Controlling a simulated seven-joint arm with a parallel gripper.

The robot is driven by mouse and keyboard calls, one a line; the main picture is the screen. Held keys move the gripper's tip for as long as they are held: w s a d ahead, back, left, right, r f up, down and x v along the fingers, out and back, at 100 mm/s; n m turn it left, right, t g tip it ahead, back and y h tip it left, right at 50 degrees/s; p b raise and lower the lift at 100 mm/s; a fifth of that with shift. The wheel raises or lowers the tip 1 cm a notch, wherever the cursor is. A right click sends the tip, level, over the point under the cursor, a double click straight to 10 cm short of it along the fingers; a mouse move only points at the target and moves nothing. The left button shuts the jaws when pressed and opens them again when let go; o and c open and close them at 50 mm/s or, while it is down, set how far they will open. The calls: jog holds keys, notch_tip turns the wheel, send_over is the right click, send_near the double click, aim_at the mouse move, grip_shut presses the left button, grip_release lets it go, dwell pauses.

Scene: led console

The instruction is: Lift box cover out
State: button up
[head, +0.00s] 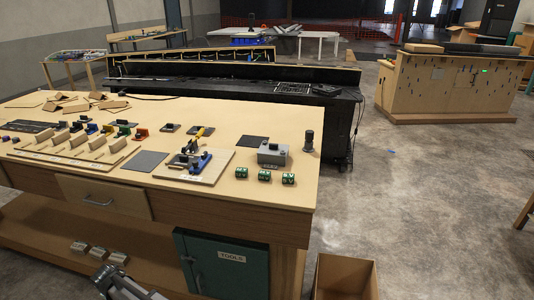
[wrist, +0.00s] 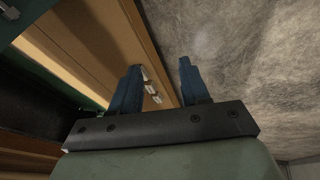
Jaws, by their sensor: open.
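A grey box (head: 272,157) stands on the workbench near its right end. Its top carries a dark knob-like part (head: 272,146), which looks like the cover; the seam is too small to make out. My gripper (wrist: 160,66) shows in the wrist view, with two blue fingers spread apart and nothing between them. It is away from the grey box, which is not in the wrist view. At the bottom of the head view a grey part of my arm (head: 125,287) shows, low in front of the bench.
Three green blocks (head: 264,175) sit in front of the box, a dark cylinder (head: 309,141) to its right. A board with a blue and yellow device (head: 196,167) lies left. Below are a teal TOOLS cabinet (head: 225,266) and an open carton (head: 346,275).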

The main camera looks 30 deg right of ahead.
jog(key=w+a+r+n+t+y, duration=0.15)
jog(key=w+a+r, duration=0.25)
jog(key=w+r, duration=0.5)
jog(key=w+a+r+n+t, duration=0.1)
jog(key=w+a+r+t, duration=0.3)
jog(key=r, duration=1)
jog(key=w+d+r+t+h, duration=0.1)
jog(key=w+d+r, duration=0.5)
jog(key=w+r, duration=0.45)
jog(key=w+d+r+h, duration=0.2)
jog(key=w+d+r, duration=0.1)
jog(key=d+r, duration=0.95)
jog(key=s+d+m+g, duration=0.2)
jog(key=d+g, duration=0.1)
jog(key=d, duration=2)
jog(key=g+y, duration=0.5)
send_near(276, 145)
jog(key=f, duration=0.2)
jog(key=w+f, duration=0.1)
jog(key=shift+w+a+f+n, duration=0.1)
jog(key=shift+w+a+n, duration=0.05)
jog(key=shift+a+n, duration=0.15)
jog(key=shift+x, duration=2.7)
jog(key=shift+a, duration=0.2)
